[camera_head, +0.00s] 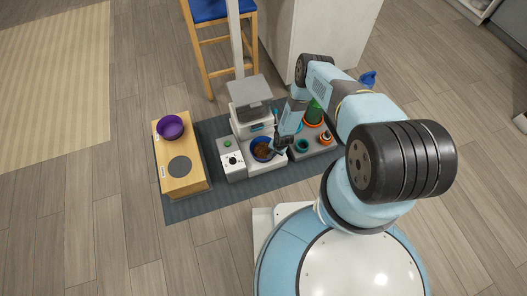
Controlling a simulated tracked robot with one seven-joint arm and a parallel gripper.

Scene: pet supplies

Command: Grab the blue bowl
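The blue bowl (254,156) sits on the low white base of a grey and white machine that looks like a feeder. It holds something brown. My gripper (278,149) is dark and small in this view, at the right side of the bowl, close to its rim. My arm comes down to it from the right. I cannot tell whether the fingers touch the bowl or whether they are open or shut.
The feeder (249,92) rises just behind the bowl. A purple bowl (170,127) stands on a wooden box (189,187) at left. A grey tray (317,148) with green and orange containers is at right. A wooden stool (207,50) stands behind; a dark mat (220,198) lies beneath.

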